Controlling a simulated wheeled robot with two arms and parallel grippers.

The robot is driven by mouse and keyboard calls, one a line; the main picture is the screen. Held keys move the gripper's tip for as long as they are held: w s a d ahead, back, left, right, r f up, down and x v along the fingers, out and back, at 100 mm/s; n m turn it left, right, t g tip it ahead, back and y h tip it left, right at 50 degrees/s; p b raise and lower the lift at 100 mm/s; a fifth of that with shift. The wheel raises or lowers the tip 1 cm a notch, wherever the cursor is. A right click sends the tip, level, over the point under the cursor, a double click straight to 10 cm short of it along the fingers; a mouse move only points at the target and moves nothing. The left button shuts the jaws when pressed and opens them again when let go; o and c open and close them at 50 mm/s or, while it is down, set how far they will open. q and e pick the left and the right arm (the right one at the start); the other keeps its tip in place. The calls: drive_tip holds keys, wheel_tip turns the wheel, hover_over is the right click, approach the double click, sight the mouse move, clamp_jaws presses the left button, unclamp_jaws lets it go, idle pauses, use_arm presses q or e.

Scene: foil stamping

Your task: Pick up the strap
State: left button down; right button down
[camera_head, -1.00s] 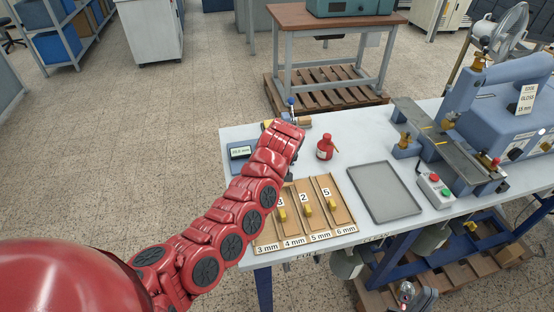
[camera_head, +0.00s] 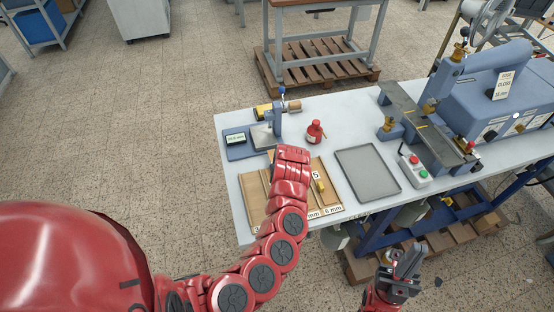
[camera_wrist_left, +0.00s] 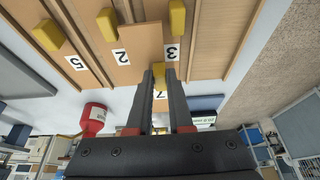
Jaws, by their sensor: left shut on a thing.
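In the left wrist view my left gripper (camera_wrist_left: 159,76) is shut on the yellow tab (camera_wrist_left: 159,70) of a tan strap (camera_wrist_left: 141,44) marked 7. The strap overlaps the wooden tray in this view; whether it touches the tray I cannot tell. Other yellow tabs beside the labels 3, 2 and 5 show in the tray's slots. In the head view my left arm hides its gripper and part of the slotted tray (camera_head: 254,205). My right gripper (camera_head: 408,252) is at the lower right, off the table's front edge, with its fingers apart and empty.
A blue gauge with a display (camera_head: 235,138) stands behind the tray. A red bottle (camera_head: 315,132) and a grey flat tray (camera_head: 367,172) are to the right. The blue stamping press (camera_head: 490,100) and a button box (camera_head: 414,168) fill the right side.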

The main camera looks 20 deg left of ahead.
use_arm(q)
drive_tip(key=s+d, duration=0.7)
drive_tip(key=s, duration=0.4)
drive_tip(key=s+d, duration=0.8)
drive_tip(key=s, duration=0.3)
drive_tip(key=shift+s, duration=0.3)
drive_tip(key=shift+f, duration=0.1)
drive_tip(key=shift+s, duration=0.1)
drive_tip(key=s+d, duration=0.6)
drive_tip(key=s, duration=0.2)
drive_tip(key=shift+s, duration=0.25)
idle(0.7)
drive_tip(key=shift+r, duration=2.15)
